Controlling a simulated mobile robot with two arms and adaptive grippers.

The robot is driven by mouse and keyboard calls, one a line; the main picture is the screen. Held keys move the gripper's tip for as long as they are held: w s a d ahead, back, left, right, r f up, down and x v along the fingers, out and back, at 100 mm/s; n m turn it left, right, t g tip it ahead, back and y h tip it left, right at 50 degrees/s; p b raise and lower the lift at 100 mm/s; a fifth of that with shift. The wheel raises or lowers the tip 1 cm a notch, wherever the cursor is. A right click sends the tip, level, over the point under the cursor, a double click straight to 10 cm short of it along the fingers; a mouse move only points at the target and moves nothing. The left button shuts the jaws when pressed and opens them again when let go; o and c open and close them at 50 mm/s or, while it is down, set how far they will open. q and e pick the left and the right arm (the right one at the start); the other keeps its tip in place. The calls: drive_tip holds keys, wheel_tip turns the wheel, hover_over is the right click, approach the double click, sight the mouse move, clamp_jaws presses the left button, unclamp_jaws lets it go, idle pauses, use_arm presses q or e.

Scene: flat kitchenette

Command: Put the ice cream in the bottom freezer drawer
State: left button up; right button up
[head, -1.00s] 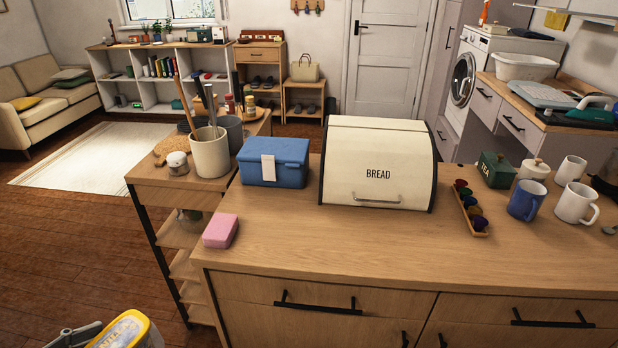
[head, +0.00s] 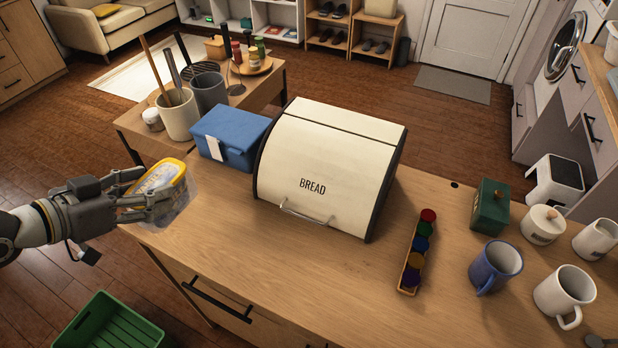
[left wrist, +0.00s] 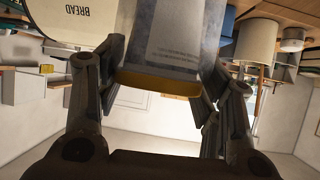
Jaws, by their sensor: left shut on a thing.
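The ice cream (head: 172,179) is a clear tub with a yellow-rimmed lid. In the head view it is at the left, tilted, beside the counter's left end. My left gripper (head: 152,190) is shut on it, with fingers on both sides. In the left wrist view the tub (left wrist: 175,45) sits between the fingers of my left gripper (left wrist: 160,85), its yellow edge towards the palm. My right gripper is in neither view. No freezer or freezer drawer shows.
A wooden counter (head: 240,235) carries a bread box (head: 325,170), a blue box (head: 232,138), a strip of coloured capsules (head: 418,250) and mugs. A green crate (head: 110,325) is on the floor at the lower left. A side table with utensil pots (head: 178,115) stands behind. Open floor lies left.

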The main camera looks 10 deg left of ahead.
use_arm(q)
drive_tip(key=shift+w+d+r, duration=0.1)
drive_tip(key=shift+w+r, duration=0.1)
drive_tip(key=shift+r, duration=0.1)
drive_tip(key=shift+w+d+f, duration=0.1)
drive_tip(key=shift+w, duration=0.15)
drive_tip(key=w+f+p, duration=0.1)
drive_tip(key=w+f, duration=0.3)
drive_tip(key=w+d+f+p, duration=0.1)
drive_tip(key=w+f, duration=0.3)
drive_tip(key=w, duration=0.1)
drive_tip(key=w+f+p, duration=0.1)
drive_tip(key=w+f, duration=0.3)
drive_tip(key=shift+w+d+f, duration=0.15)
drive_tip(key=shift+w, duration=0.1)
drive_tip(key=shift+f, duration=0.3)
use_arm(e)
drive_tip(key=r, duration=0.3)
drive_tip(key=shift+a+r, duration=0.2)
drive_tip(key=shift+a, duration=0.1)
